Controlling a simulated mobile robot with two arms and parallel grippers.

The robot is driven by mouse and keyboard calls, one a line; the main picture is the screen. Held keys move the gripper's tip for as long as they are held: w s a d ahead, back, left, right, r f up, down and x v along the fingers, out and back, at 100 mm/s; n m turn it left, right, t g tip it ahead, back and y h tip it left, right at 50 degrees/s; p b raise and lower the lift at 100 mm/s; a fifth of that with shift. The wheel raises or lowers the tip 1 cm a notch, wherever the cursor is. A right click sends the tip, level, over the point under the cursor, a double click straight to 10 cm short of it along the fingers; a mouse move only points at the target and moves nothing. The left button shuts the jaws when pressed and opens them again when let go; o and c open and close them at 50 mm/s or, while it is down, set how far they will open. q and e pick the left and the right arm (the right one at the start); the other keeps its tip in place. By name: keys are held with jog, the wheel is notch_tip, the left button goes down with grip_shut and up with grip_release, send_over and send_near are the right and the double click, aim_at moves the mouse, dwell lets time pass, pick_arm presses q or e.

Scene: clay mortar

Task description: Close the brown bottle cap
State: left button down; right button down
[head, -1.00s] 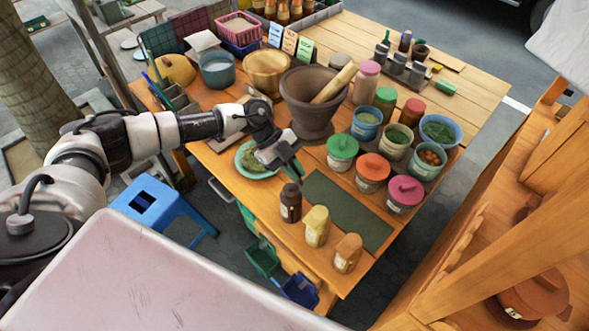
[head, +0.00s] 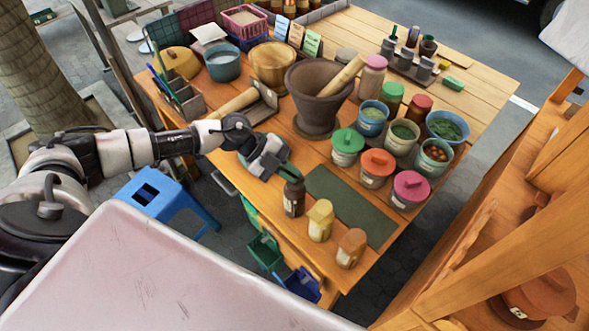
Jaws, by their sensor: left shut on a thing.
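The dark brown bottle (head: 294,198) stands upright near the front left edge of the wooden table, with a small pale label. My left gripper (head: 288,173) is at its top, shut on the brown bottle cap. The fingers and the gripper body hide most of the cap, so I cannot tell how it sits on the neck. My right gripper is not in view.
A yellow bottle (head: 320,221) and an orange-brown bottle (head: 351,249) stand to the right. A dark green mat (head: 350,205) lies behind them. The mortar (head: 318,98) with its pestle and several lidded jars stand farther back.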

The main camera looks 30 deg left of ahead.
pick_arm(q)
jog(key=shift+s+a+f+m+t+h+b, duration=0.2)
jog(key=shift+s+f+m+t+h+b, duration=0.25)
jog(key=shift+t+b, duration=0.35)
jog(key=c, duration=1.3)
grip_release()
jog(key=shift+o, duration=0.2)
jog(key=b+v, duration=0.3)
jog(key=v, duration=0.8)
jog(key=shift+w, duration=0.1)
